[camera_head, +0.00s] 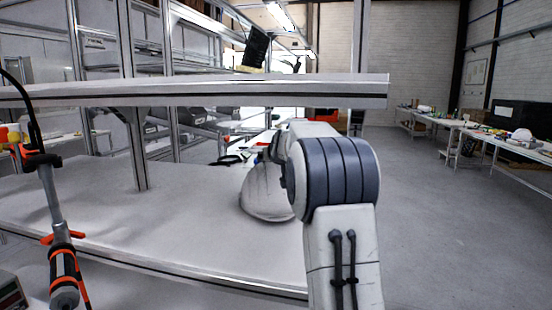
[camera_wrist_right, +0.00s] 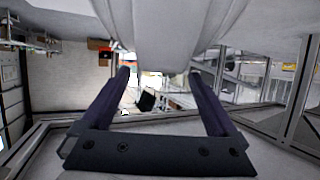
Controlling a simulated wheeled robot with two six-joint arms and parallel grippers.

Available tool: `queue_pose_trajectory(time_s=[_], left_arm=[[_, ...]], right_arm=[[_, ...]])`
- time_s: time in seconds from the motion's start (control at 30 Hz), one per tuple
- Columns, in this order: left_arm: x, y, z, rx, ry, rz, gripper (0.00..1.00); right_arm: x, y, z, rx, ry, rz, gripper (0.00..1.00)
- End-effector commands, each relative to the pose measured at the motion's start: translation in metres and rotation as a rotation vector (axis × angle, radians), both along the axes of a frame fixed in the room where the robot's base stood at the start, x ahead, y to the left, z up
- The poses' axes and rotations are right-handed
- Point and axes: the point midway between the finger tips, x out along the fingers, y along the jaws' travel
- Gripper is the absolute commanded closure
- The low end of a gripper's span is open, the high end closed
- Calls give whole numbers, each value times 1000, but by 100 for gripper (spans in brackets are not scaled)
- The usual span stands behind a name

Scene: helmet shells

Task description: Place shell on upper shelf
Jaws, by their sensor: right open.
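A white helmet shell (camera_head: 266,198) rests on the white lower tabletop (camera_head: 165,225) in the head view, its right part hidden behind my right arm. The upper shelf (camera_head: 200,92) is a long, bare white ledge above that tabletop. My right gripper (camera_wrist_right: 160,72) shows in the right wrist view with its two dark fingers apart. The pale shell (camera_wrist_right: 180,30) fills the top middle of that view, at the fingertips; I cannot tell whether they touch it. In the head view my right gripper is hidden behind the arm. My left gripper is not in view.
A black and orange tool (camera_head: 63,270) hangs at the front left. A metal upright (camera_head: 138,150) stands between tabletop and shelf. A dark object (camera_head: 230,159) lies behind the shell. Side tables (camera_head: 450,130) stand far right, with open floor before them.

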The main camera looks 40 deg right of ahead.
Motion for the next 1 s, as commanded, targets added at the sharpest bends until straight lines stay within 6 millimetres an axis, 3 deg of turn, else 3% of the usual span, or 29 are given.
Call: queue_pose_trajectory(time_s=[0.3, 0.5, 0.87, 0.97, 1.0], left_arm=[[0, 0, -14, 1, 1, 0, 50], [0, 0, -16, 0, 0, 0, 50], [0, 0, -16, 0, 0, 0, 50], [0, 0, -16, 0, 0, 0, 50], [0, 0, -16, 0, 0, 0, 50]], right_arm=[[-56, 29, 25, -1, -4, 0, 5], [-77, 39, 34, 0, -1, 0, 5], [-81, 44, 35, 3, 3, 5, 5], [-77, 68, 24, 21, 32, 46, 5], [-75, 86, 15, 35, 55, 78, 5]])
